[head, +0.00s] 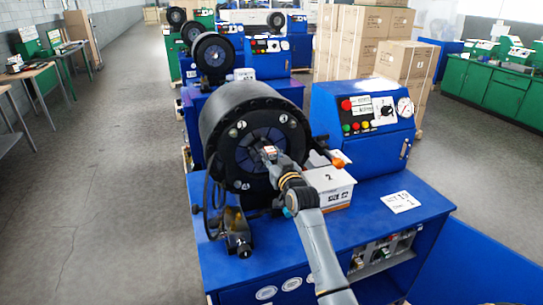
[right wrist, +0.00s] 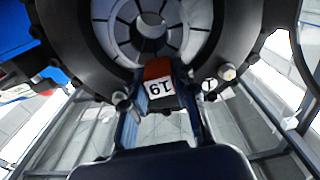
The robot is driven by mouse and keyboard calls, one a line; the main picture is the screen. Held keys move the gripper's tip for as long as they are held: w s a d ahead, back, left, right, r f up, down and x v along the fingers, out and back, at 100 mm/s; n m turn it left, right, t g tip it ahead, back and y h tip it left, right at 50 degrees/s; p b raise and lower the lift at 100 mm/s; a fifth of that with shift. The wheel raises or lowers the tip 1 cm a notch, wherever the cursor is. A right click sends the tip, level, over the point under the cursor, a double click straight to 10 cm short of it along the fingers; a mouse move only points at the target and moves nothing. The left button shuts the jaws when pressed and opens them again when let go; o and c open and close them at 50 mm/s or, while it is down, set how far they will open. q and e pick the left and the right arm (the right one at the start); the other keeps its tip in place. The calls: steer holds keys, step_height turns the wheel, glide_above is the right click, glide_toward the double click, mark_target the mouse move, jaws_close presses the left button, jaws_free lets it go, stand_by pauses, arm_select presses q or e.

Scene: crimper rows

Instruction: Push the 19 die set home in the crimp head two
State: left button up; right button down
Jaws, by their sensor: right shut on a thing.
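The crimp head (head: 222,125) is a large black drum on a blue machine, its face a ring of dark segments round a central opening. My right gripper (head: 270,153) is in front of the lower middle of that face. It is shut on the 19 die set (right wrist: 158,70), a block with a red end and a white label reading 19, upside down in the right wrist view. The die set is at the lower edge of the segment ring (right wrist: 150,30). I cannot tell whether it touches the ring or how deep it sits. My left gripper is not in view.
A white box marked 2 (head: 338,195) stands right of my gripper on the blue bench (head: 290,240). A card (head: 400,201) lies farther right. The control panel (head: 362,125) stands behind. Open floor lies left.

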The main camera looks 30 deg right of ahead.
mark_target(265, 145)
steer(key=shift+r, duration=0.5)
steer(key=shift+b+x, duration=1.6)
steer(key=shift+x, duration=1.6)
steer(key=c, duration=1)
jaws_free()
steer(key=shift+s+a, duration=0.1)
steer(key=shift+s, duration=0.05)
steer(key=shift+s+f, duration=0.1)
steer(key=shift+f, duration=0.65)
steer(key=v, duration=0.8)
steer(key=r+v, duration=0.1)
steer(key=v, duration=0.3)
steer(key=shift+f, duration=0.1)
